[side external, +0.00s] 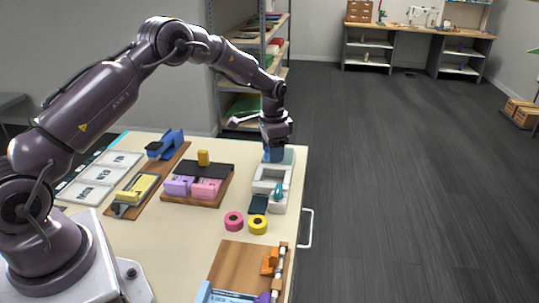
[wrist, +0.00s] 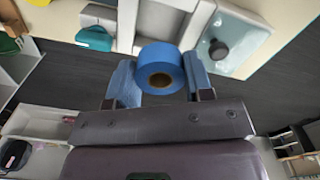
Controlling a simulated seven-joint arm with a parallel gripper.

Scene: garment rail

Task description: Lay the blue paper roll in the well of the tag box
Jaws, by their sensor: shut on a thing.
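The blue paper roll (wrist: 160,64) is between my gripper's two blue fingers, its round end with a dark core facing the wrist camera. My gripper (wrist: 160,82) is shut on it. In the side view my gripper (side external: 274,154) is at the far end of the tag box, where fingers and roll blend into one blue patch. The tag box (side external: 259,187) is white with teal parts, near the table's right edge. In the wrist view the tag box (wrist: 126,26) has a pale recess just beyond the roll. The roll hides part of it; I cannot tell its height above the box.
A pale green panel with a dark knob (wrist: 217,49) is beside the recess. A pink roll (side external: 233,221) and a yellow roll (side external: 257,224) lie in front of the box. A wooden board (side external: 238,267) is nearer. A block holder (side external: 206,170) stands left.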

